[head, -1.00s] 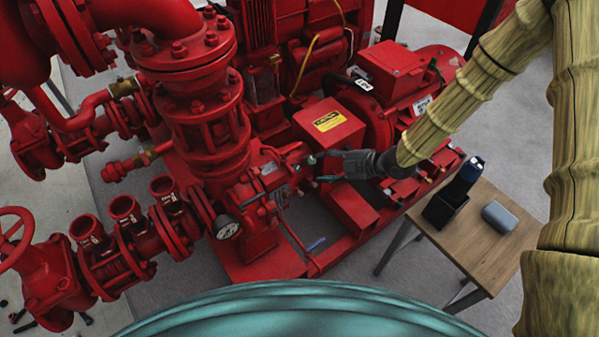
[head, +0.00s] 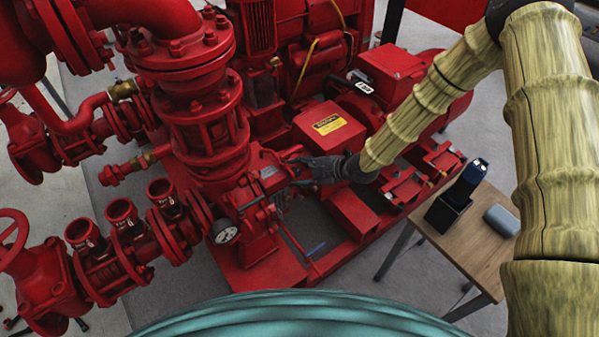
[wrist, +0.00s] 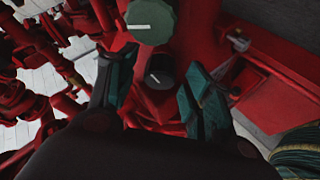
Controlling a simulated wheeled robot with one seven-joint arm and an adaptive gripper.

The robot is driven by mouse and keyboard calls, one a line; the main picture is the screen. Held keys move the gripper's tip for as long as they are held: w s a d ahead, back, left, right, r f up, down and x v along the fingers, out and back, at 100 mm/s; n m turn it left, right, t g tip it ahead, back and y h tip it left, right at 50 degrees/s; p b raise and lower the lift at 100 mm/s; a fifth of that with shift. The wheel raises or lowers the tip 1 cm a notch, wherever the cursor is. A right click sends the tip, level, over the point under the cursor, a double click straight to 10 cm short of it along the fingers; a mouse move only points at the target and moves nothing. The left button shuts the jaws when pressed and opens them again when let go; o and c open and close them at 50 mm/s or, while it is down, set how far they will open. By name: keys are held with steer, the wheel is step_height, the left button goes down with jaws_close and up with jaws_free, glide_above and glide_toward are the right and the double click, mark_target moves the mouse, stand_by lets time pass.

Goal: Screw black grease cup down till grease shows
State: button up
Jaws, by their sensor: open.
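In the wrist view a black grease cup (wrist: 159,72) with a white line on its top sits between the two fingers. My gripper (head: 292,169) is open around it, with a gap to the right finger; I cannot tell whether the left one touches. A larger green cup (wrist: 150,21), also with a white line, stands just beyond it, past the fingertips. In the head view my gripper is at the red pump bearing housing, and the cups there are hidden or too small to make out. No grease is visible.
A red guard box with a yellow label (head: 329,124) is right behind my gripper. A pressure gauge (head: 225,230) sits to the left. A wooden table (head: 440,242) at the right holds a black holder with a dark tool and a grey case (head: 502,220).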

steer(key=c, duration=1)
steer(key=shift+s+m+t, duration=0.1)
steer(key=shift+m+t, duration=0.6)
steer(key=shift+m, duration=0.9)
steer(key=o, duration=1)
steer(key=shift+n, duration=0.3)
